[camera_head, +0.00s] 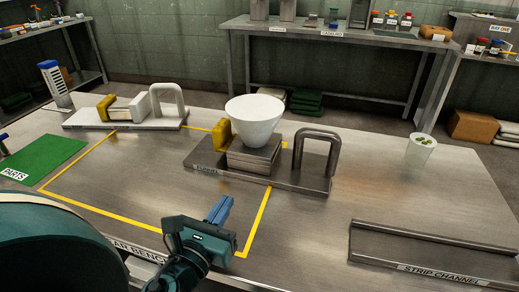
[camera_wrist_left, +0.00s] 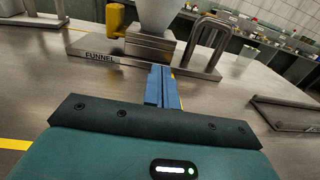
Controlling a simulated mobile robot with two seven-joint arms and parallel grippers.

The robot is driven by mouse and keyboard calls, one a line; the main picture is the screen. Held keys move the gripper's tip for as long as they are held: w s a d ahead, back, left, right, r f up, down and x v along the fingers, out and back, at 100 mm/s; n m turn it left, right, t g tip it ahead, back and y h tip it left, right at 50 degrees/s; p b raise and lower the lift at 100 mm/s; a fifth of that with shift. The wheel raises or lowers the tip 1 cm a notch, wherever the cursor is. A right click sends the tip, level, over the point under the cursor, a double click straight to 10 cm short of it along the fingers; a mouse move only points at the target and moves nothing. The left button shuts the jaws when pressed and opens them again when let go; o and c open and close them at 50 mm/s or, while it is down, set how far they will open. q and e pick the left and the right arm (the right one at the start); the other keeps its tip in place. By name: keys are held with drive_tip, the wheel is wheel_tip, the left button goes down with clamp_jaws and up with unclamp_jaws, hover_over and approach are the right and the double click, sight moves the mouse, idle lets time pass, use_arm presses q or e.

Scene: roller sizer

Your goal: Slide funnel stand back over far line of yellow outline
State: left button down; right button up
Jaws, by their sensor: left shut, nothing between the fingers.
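The funnel stand is a dark metal base (camera_head: 290,178) with a FUNNEL label, a white funnel bowl (camera_head: 256,121) above a stack of plates, a yellow block and a grey arched handle (camera_head: 318,150). It lies across the right line of the yellow outline (camera_head: 258,222); the far line runs toward its back left and is partly hidden. My left gripper (camera_head: 222,207), with blue fingers, is shut and empty, in front of the stand and apart from it. In the left wrist view, the fingers (camera_wrist_left: 162,85) point toward the stand's front edge (camera_wrist_left: 135,62). My right gripper is not in view.
A similar stand with a white base (camera_head: 130,122) is at the back left. A green PARTS mat (camera_head: 45,158) lies left. A white cup (camera_head: 420,150) stands at the right, behind the strip channel (camera_head: 430,250). Bare bench lies between my gripper and the stand.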

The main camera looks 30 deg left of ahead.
sight(255, 156)
use_arm(q)
drive_tip(key=shift+w, duration=0.6)
drive_tip(key=shift+w+a+r, duration=0.15)
drive_tip(key=shift+w, duration=0.15)
drive_tip(key=w, duration=0.4)
drive_tip(key=w+a+p, duration=0.1)
drive_tip(key=w, duration=0.3)
drive_tip(key=w+a, duration=0.1)
drive_tip(key=w, duration=0.3)
drive_tip(key=shift+w+p, duration=0.2)
drive_tip(key=shift+p, duration=0.15)
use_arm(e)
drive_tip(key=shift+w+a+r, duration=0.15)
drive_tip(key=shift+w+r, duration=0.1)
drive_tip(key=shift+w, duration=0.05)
use_arm(q)
drive_tip(key=w, duration=0.3)
drive_tip(key=w+a+p, duration=0.1)
drive_tip(key=w, duration=0.3)
drive_tip(key=w+a, duration=0.1)
drive_tip(key=w, duration=0.3)
drive_tip(key=shift+w+p, duration=0.15)
drive_tip(key=shift+p, duration=0.15)
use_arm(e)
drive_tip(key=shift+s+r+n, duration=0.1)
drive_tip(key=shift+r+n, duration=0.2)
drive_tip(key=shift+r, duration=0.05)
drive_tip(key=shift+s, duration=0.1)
